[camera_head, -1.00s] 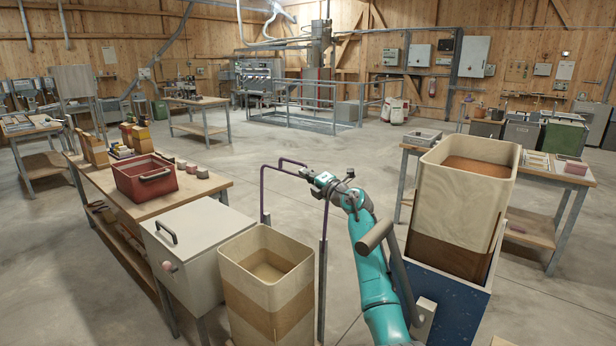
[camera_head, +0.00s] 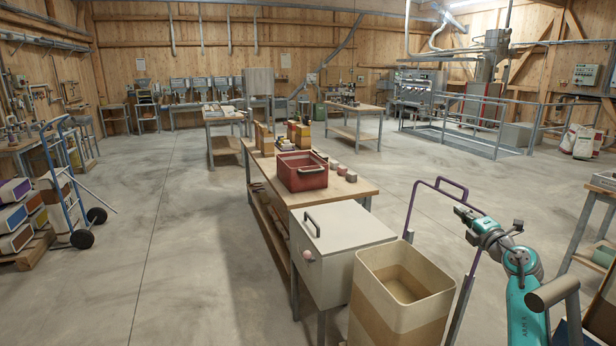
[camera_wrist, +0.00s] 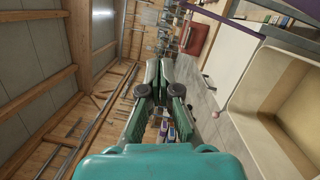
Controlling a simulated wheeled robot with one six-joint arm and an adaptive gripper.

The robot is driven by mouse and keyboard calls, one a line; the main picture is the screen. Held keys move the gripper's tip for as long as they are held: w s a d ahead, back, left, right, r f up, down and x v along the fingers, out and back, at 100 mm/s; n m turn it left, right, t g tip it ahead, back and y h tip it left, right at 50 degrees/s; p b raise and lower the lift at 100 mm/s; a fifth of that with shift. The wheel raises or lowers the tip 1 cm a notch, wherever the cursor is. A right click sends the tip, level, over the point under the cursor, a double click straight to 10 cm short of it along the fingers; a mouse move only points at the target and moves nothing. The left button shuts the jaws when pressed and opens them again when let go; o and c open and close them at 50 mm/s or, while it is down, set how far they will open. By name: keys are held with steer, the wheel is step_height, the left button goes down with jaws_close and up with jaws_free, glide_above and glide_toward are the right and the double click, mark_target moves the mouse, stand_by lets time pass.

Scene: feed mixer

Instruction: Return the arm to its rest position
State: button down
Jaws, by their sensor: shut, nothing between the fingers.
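My teal arm (camera_head: 522,300) is at the right of the head view. It is raised and bent, reaching to the left at its top end. My gripper (camera_head: 463,213) is in the air near the purple rail (camera_head: 452,184), and whether they touch cannot be told. In the wrist view my gripper (camera_wrist: 158,72) has its two dark fingers close together, with nothing held between them.
A red crate (camera_head: 303,178) sits on a workbench (camera_head: 352,189). A blue hand truck (camera_head: 60,190) stands far left. Open floor (camera_head: 180,240) lies between.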

steer(key=s+a+f+m+t+y, duration=0.2)
steer(key=s+a+f+m, duration=0.4)
steer(key=s+a+f, duration=1.55)
steer(key=s+a+f+m+h, duration=0.1)
steer(key=s+a+f+m, duration=0.25)
steer(key=s, duration=0.55)
steer(key=s+a+f+m+h, duration=0.1)
steer(key=s+a+f+m, duration=0.3)
steer(key=s, duration=0.6)
steer(key=s+r+m+g, duration=0.1)
steer(key=s+m+g, duration=0.1)
steer(key=s, duration=0.8)
steer(key=s+r+m+g+h, duration=0.1)
steer(key=s+r+m+g, duration=0.1)
steer(key=s, duration=0.9)
steer(key=s+r+m+g+h, duration=0.1)
steer(key=s+m, duration=0.3)
steer(key=s, duration=0.7)
steer(key=shift+a+r+m+g, duration=0.3)
steer(key=shift+r+m+g, duration=0.05)
steer(key=shift+g, duration=0.15)
